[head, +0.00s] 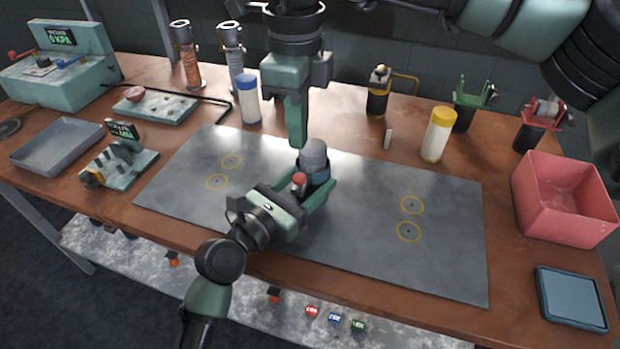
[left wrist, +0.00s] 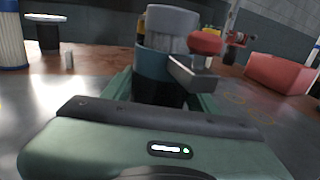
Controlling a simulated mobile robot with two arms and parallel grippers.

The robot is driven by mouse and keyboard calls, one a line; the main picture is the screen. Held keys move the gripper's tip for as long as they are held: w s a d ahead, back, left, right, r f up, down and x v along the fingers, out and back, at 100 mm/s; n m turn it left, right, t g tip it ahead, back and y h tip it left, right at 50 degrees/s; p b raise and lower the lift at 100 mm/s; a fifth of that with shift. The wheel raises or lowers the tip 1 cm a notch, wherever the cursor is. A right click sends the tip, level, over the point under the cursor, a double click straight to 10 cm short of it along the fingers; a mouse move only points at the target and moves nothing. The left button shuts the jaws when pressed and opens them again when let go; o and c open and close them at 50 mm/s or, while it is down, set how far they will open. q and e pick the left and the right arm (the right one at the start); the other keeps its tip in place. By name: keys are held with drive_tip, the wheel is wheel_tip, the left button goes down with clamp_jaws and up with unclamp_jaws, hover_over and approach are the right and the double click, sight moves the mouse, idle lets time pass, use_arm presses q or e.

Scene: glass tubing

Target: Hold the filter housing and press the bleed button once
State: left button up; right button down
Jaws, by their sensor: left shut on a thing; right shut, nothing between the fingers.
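The filter housing (head: 314,156) stands upright on the grey mat, with a grey cap, a blue-teal body and a red bleed button (head: 299,178) on its near side. My left gripper (head: 318,192) is shut around its body, one finger on each side. In the left wrist view the housing (left wrist: 165,65) fills the middle between the fingers, with the red button (left wrist: 205,42) at its upper right. My right gripper (head: 297,143) points down, shut and empty, just behind and left of the cap in the head view. Whether it touches the housing cannot be told.
The grey mat (head: 440,255) is otherwise bare, with yellow ring marks. A white bottle with a blue cap (head: 248,100) stands behind left, and a yellow-capped one (head: 437,135) behind right. A pink bin (head: 565,200) is at the right, a grey tray (head: 58,146) at the left.

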drive_tip(key=shift+r, duration=0.15)
wheel_tip(320, 180, up, 12)
idle(0.7)
use_arm(q)
drive_tip(key=o, duration=1.6)
